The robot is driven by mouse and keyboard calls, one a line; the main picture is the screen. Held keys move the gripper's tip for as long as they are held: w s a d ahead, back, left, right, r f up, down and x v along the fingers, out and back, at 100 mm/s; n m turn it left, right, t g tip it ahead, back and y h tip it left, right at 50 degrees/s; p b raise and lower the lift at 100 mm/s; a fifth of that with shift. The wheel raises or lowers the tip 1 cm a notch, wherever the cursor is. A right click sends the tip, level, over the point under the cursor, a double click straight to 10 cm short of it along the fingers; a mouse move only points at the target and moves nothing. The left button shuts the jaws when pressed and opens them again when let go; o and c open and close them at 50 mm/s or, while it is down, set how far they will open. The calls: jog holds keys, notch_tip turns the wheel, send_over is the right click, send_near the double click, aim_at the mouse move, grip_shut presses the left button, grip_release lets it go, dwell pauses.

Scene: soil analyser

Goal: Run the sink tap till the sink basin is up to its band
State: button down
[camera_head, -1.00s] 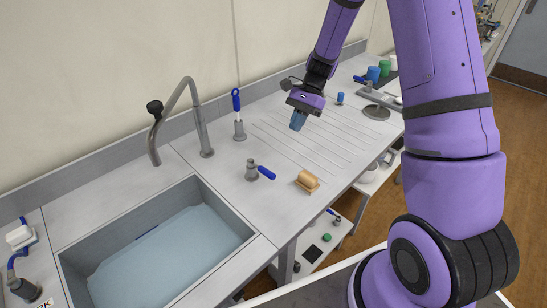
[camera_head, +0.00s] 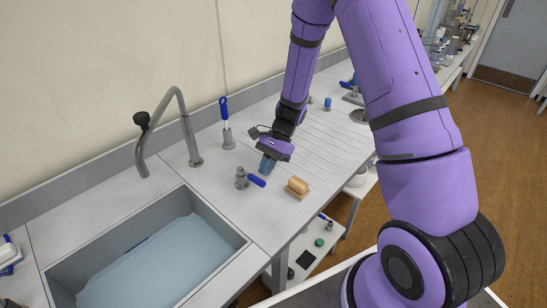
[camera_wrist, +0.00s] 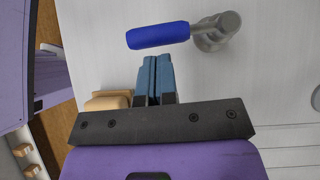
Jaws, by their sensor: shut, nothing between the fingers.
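The sink basin (camera_head: 225,241) holds pale blue water (camera_head: 165,265). A short dark blue mark (camera_head: 137,244) shows on its back wall near the water's edge; I cannot tell the exact level against it. The grey gooseneck tap (camera_head: 187,127) stands behind the basin, with a black knob near its spout. No stream shows under it. A grey valve post (camera_head: 241,179) with a blue lever (camera_head: 257,181) stands right of the basin. My gripper (camera_head: 266,166) is shut and empty, just behind the lever. In the wrist view, its blue fingertips (camera_wrist: 155,60) lie close to the lever (camera_wrist: 158,36).
A tan block (camera_head: 298,186) sits on the counter right of the lever. A blue-handled brush (camera_head: 225,120) stands in a grey holder behind. The ribbed drainboard (camera_head: 325,140) is mostly clear. A small blue item (camera_head: 327,103) stands farther back.

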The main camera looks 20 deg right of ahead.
jog(key=shift+s+a+f, duration=0.1)
jog(key=shift+s+a, duration=0.1)
jog(key=shift+a, duration=0.25)
jog(key=shift+s+a, duration=0.2)
jog(key=shift+a, duration=0.1)
jog(key=d, duration=0.1)
jog(key=w+d, duration=0.1)
jog(key=d, duration=0.1)
jog(key=shift+w+d+r, duration=0.25)
jog(key=shift+d+r, duration=0.1)
jog(key=shift+r, duration=0.05)
jog(key=v, duration=1)
jog(key=shift+s+d+f, duration=0.1)
jog(key=shift+s, duration=0.1)
